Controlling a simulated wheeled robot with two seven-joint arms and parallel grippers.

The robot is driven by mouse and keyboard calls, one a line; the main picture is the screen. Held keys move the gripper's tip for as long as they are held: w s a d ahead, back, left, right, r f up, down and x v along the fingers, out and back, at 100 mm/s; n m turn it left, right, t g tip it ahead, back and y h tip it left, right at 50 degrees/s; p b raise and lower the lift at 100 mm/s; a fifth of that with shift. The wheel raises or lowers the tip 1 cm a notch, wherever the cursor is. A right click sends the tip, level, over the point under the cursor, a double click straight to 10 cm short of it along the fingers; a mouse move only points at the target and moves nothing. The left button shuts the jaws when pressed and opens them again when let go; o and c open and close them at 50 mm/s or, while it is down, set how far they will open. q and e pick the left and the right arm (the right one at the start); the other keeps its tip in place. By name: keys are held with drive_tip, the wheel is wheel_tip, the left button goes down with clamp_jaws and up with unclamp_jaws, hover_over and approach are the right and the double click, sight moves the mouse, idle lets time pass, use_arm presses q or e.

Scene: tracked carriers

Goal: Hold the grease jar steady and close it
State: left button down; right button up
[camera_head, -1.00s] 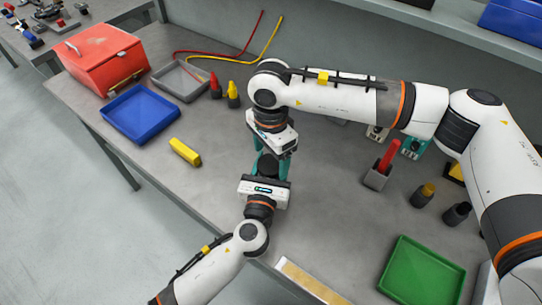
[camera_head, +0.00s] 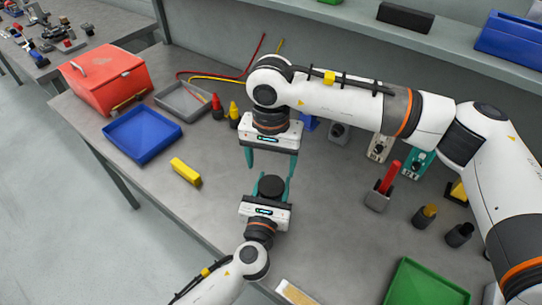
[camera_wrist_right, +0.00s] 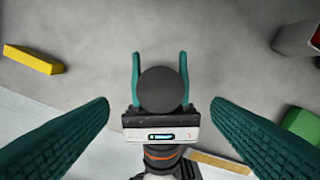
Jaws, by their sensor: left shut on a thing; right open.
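The grease jar (camera_head: 271,187) shows as a dark, round top at the middle of the table in the head view. Its round dark top also shows in the right wrist view (camera_wrist_right: 163,89). My left gripper (camera_wrist_right: 160,76) is shut on the jar, with one teal finger on each side. My right gripper (camera_head: 271,164) is open and empty, its fingers pointing toward the jar but apart from it. The jar's side is mostly hidden, and I cannot tell how tightly its lid sits.
A yellow block (camera_head: 185,171), a blue tray (camera_head: 143,134) and a red box (camera_head: 103,75) are to the left. A holder with a red piece (camera_head: 378,197), dark bottles (camera_head: 424,217) and a green tray (camera_head: 425,285) are to the right. The table around the yellow block is clear.

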sight(271, 184)
drive_tip(key=n, duration=0.2)
drive_tip(key=r+n, duration=0.1)
drive_tip(key=n, duration=0.1)
drive_tip(key=shift+r+n, duration=0.1)
drive_tip(key=shift+n, duration=0.2)
drive_tip(key=shift+f, duration=4)
drive_tip(key=c, duration=1)
drive_tip(key=m, duration=1.3)
